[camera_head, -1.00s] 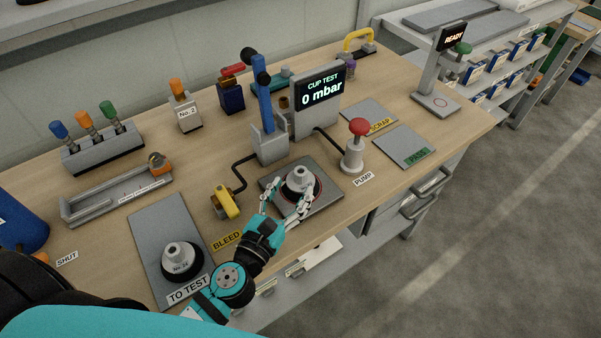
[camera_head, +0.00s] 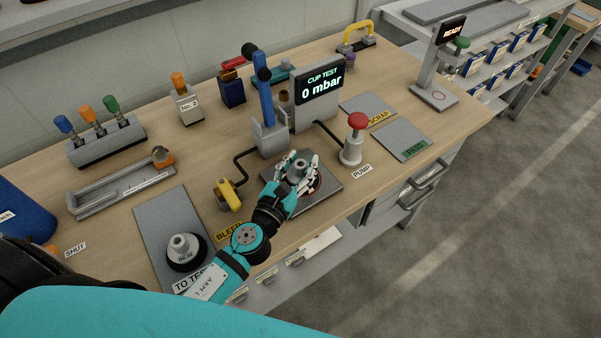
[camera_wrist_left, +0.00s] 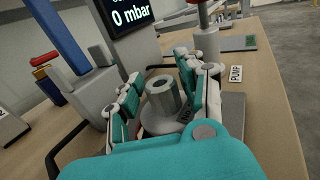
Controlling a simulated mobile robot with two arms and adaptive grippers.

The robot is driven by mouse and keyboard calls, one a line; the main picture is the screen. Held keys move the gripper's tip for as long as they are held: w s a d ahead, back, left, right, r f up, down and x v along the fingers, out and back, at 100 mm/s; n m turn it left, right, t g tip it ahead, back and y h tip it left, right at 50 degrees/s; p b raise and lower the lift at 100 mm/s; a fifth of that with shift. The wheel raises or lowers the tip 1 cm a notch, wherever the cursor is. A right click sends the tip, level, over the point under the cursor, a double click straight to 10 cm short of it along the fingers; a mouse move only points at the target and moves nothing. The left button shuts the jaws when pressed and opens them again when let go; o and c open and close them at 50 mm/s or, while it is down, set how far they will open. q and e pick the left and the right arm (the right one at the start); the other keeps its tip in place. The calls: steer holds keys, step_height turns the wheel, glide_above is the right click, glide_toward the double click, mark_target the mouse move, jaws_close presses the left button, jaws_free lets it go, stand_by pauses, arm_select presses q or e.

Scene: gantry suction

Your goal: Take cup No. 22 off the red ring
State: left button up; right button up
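A suction cup with a grey neck (camera_head: 299,166) and dark lip sits on the red ring (camera_head: 321,186) of the grey test plate (camera_head: 326,196). Its number is not readable here. My left gripper (camera_head: 299,161) has its fingers on either side of the cup's neck. In the left wrist view the neck (camera_wrist_left: 161,92) stands between the teal finger pads (camera_wrist_left: 160,90), with narrow gaps showing, so the gripper looks open. The fingers hide most of the ring. My right gripper is not in view.
A second cup (camera_head: 184,250) stands on the TO TEST plate (camera_head: 167,217). Around the test plate are the blue-handled stand (camera_head: 267,110), the yellow BLEED valve (camera_head: 228,195), the red PUMP button (camera_head: 357,123) and the display (camera_head: 319,85). The SCRAP (camera_head: 366,106) and PASS (camera_head: 402,138) plates are empty.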

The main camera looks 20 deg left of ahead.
arm_select(q)
jaws_close()
